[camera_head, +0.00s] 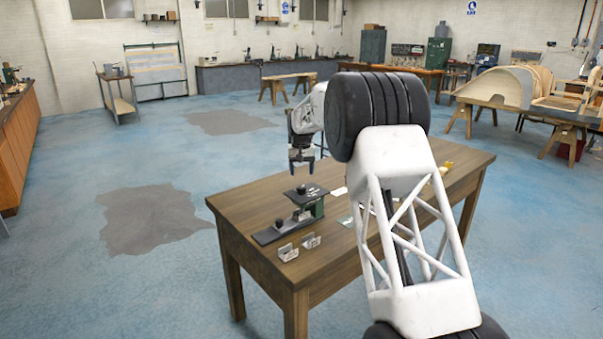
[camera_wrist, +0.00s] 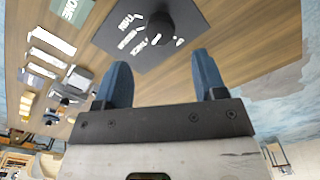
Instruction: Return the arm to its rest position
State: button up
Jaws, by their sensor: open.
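My gripper (camera_head: 301,166) hangs above the far side of the wooden table (camera_head: 262,207) in the head view, fingers pointing down, clear of everything. In the wrist view its two blue fingers (camera_wrist: 162,88) stand apart with nothing between them. Beyond the fingertips is a dark plate with white lettering (camera_wrist: 138,38) and a round black knob (camera_wrist: 160,28). In the head view, a dark green device with a black base (camera_head: 305,205) stands on the table below my gripper. My white lattice arm hides part of the table's right side.
Two small metal brackets, one at the table's front edge (camera_head: 288,252) and one beside it (camera_head: 311,240), lie near the device. Pale cards (camera_head: 339,191) and a yellow item (camera_head: 446,167) are farther right. Open blue floor (camera_head: 190,270) lies left of the table.

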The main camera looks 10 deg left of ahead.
jog(key=s+d+r, duration=0.6)
jog(key=s+d, duration=0.1)
jog(key=s, duration=0.4)
jog(key=s+d+r+m+t, duration=0.1)
jog(key=s+d+r, duration=0.5)
jog(key=s, duration=0.5)
jog(key=s+d+r, duration=0.6)
jog(key=s+d, duration=0.1)
jog(key=s, duration=0.4)
jog(key=s+d+f, duration=0.3)
jog(key=s, duration=1)
jog(key=s+d+f+m+t, duration=0.1)
jog(key=s+d+f, duration=0.2)
jog(key=s, duration=1.1)
jog(key=s+d+f, duration=0.3)
jog(key=s+f, duration=0.1)
jog(key=s, duration=0.9)
jog(key=shift+s+d+m+t, duration=0.25)
jog(key=shift+d+m+t, duration=0.05)
jog(key=shift+d, duration=0.05)
jog(key=shift+w+r, duration=0.1)
jog(key=shift+w, duration=0.05)
